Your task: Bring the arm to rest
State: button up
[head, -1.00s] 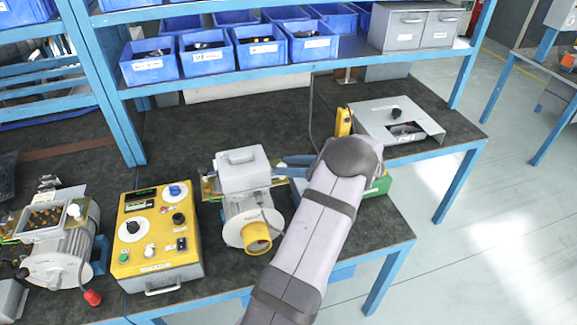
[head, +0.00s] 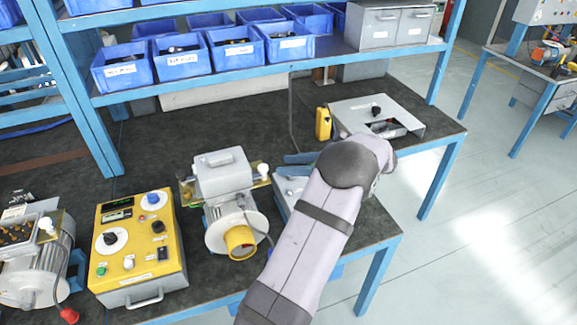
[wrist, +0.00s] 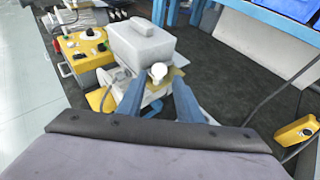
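My gripper (wrist: 158,88) is open in the wrist view, with its two blue fingers apart and nothing held between them. Beyond the fingertips is the white knob (wrist: 158,72) beside the grey-topped motor unit (wrist: 142,45). In the head view my gripper (head: 298,159) points left towards that motor unit (head: 223,175), to the right of its white knob (head: 263,170). My arm's grey and lilac links cover part of the bench's right side and hide most of the gripper.
A yellow control box (head: 137,245) stands left of the motor unit. A second motor (head: 38,265) is farther left. A yellow handheld device (head: 323,123) and an open grey case (head: 376,115) are behind my arm. Blue bins (head: 180,58) fill the shelf above. Dark bench top (head: 240,115) is clear behind the motor.

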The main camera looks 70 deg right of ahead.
dwell(0.3)
jog(key=s+a+f+n+g, duration=0.2)
jog(key=s+f+n+g, duration=0.1)
jog(key=f, duration=0.4)
jog(key=s+a+f+n+g, duration=0.2)
jog(key=s+f+n, duration=0.1)
jog(key=f, duration=0.3)
jog(key=s+a+f+n+g+y, duration=0.2)
jog(key=a+f+n, duration=0.1)
jog(key=a, duration=0.3)
jog(key=s+a+f+n+g+y, duration=0.1)
jog(key=s+a+f+n+g, duration=0.15)
jog(key=a, duration=0.45)
jog(key=w+a+r+n+g+h, duration=0.1)
jog(key=w+a+r+n, duration=0.2)
jog(key=w+a+n, duration=0.2)
jog(key=w+a+r+n+g+h, duration=0.1)
jog(key=w+a+r+n, duration=0.3)
jog(key=a+n, duration=0.7)
jog(key=w+a+r+n+g+h, duration=0.1)
jog(key=w+a+n, duration=0.6)
jog(key=a, duration=0.8)
jog(key=shift+w+a+r+n+g, duration=0.4)
jog(key=shift+r+n+g, duration=0.2)
jog(key=shift+r, duration=0.8)
